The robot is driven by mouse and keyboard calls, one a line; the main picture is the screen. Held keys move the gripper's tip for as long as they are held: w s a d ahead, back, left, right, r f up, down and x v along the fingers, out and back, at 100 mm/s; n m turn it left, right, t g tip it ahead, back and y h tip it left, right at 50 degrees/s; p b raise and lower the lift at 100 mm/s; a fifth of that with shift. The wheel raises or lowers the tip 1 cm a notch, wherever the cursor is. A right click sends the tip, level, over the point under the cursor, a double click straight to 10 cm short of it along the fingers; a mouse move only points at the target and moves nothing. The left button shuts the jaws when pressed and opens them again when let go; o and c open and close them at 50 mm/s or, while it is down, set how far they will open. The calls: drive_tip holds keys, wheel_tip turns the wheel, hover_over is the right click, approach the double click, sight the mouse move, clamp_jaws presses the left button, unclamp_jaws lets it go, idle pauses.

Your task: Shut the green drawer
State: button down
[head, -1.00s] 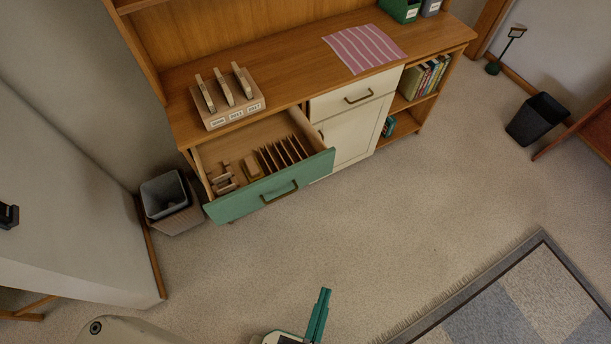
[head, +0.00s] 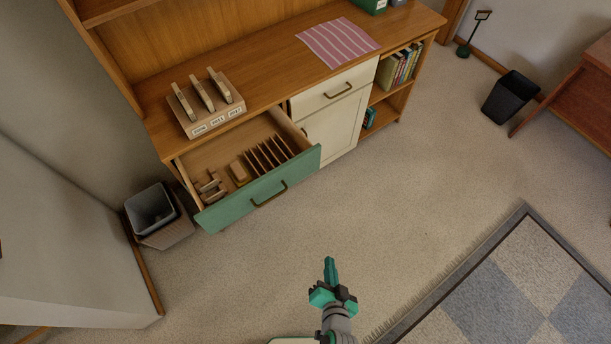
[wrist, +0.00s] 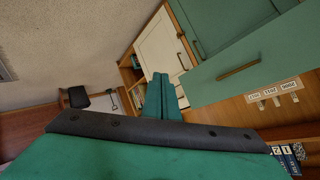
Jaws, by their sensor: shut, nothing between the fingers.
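The green drawer (head: 258,197) is pulled well out of the wooden cabinet in the head view. Its front carries a bronze handle (head: 269,194), and thin dividers and small wooden pieces lie inside. In the wrist view the green drawer front (wrist: 245,68) shows tilted, at the right. My gripper (head: 330,264) is over the carpet, in front and to the right of the drawer, apart from it. Its fingers are together and empty, and they also show in the middle of the wrist view (wrist: 160,80).
A cream drawer (head: 335,90) and door sit right of the green drawer. A grey bin (head: 151,210) stands close to its left. A card rack (head: 207,106) and striped cloth (head: 338,43) lie on the cabinet top. Open carpet (head: 400,180) lies in front; a rug (head: 520,280) is at right.

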drive_tip(key=w+d+f+m+y, duration=0.1)
drive_tip(key=w+f+m, duration=0.1)
drive_tip(key=w, duration=0.4)
drive_tip(key=m+y, duration=0.2)
drive_tip(key=y, duration=0.5)
approach(301, 170)
drive_tip(key=shift+t, duration=0.3)
drive_tip(key=x, duration=0.5)
drive_tip(key=shift+a+f, duration=0.3)
drive_tip(key=shift+f, duration=0.05)
drive_tip(key=shift+w+a, duration=0.1)
drive_tip(key=shift+w, duration=0.15)
drive_tip(key=shift+w, duration=0.15)
